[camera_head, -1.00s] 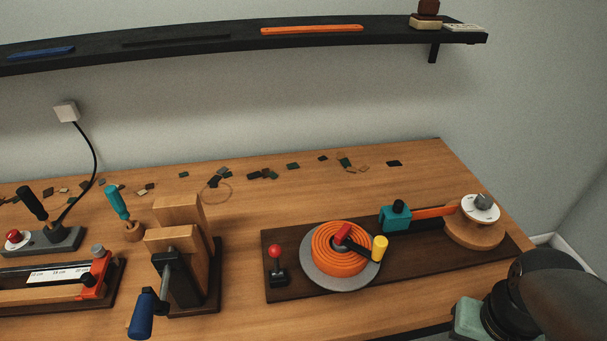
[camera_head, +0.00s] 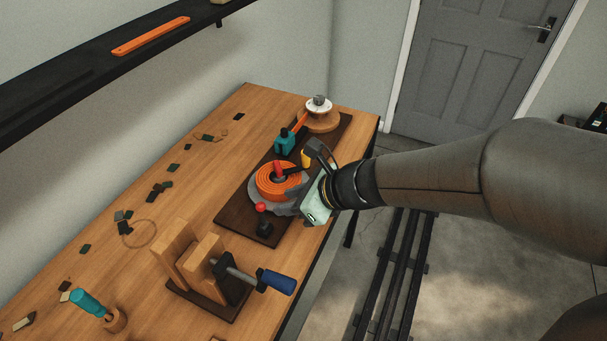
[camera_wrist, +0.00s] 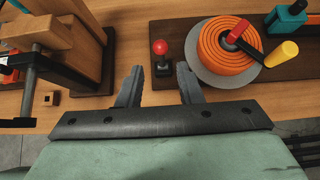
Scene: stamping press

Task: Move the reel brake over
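The likely reel brake is a small lever with a red ball knob (camera_head: 261,207) on a black base. It stands on the dark board (camera_head: 233,222) beside the orange coil reel (camera_head: 277,183). In the wrist view the red-knobbed lever (camera_wrist: 160,47) stands upright just beyond and between my fingertips, and the orange reel (camera_wrist: 226,48) is to its right. My gripper (camera_wrist: 159,68) is open and empty, its fingers pointing at the lever. In the head view my gripper (camera_head: 288,203) is at the board's front edge and hides part of the reel's grey disc.
A wooden press with a blue-handled crank (camera_head: 277,282) stands left of the lever. The reel carries a red-and-black arm with a yellow knob (camera_wrist: 284,52).

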